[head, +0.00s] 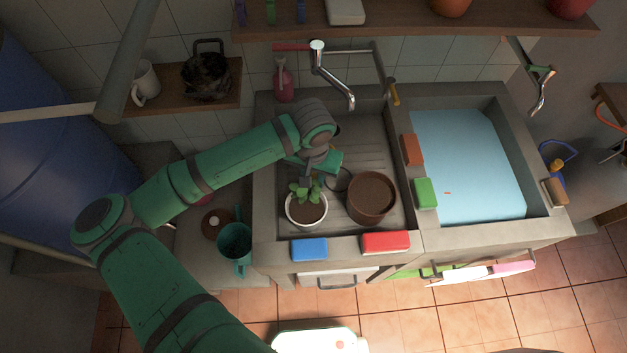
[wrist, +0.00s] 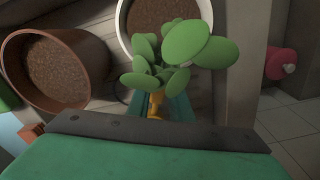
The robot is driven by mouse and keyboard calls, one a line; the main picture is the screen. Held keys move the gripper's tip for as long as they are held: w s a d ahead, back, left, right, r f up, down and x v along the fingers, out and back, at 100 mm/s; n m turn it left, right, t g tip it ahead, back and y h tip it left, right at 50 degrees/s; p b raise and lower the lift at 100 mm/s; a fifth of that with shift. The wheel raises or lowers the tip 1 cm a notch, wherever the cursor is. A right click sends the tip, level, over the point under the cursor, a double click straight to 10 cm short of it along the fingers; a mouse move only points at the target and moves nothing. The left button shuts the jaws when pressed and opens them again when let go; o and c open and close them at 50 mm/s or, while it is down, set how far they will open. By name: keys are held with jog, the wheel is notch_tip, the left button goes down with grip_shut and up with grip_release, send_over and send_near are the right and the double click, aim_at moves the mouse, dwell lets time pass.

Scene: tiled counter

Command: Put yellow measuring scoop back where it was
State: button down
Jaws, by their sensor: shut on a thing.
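The yellow measuring scoop (wrist: 156,104) shows only as a small yellow part between my gripper's jaws in the wrist view; leaves cover the rest. My gripper (head: 316,173) is shut on it, above and just behind a leafy plant in a white pot. I cannot make out the scoop in the head view. The white pot (head: 306,222) stands in the left basin, near its front edge. Its green leaves (wrist: 170,55) overlap my fingers in the wrist view; whether they touch is unclear. The pot's soil (wrist: 163,12) shows beyond the leaves.
A brown soil-filled pot (head: 371,214) stands right of the white pot. Blue (head: 309,249), red (head: 386,242), green (head: 425,193) and orange (head: 412,149) blocks sit on the sink rims. The right basin holds water (head: 465,160). A teal watering can (head: 235,245) stands left of the sink.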

jog(key=shift+f, duration=1.1)
jog(key=c, duration=1.6)
grip_release()
jog(key=r, duration=1.2)
jog(key=shift+s+r, duration=0.15)
jog(key=shift+s, duration=0.05)
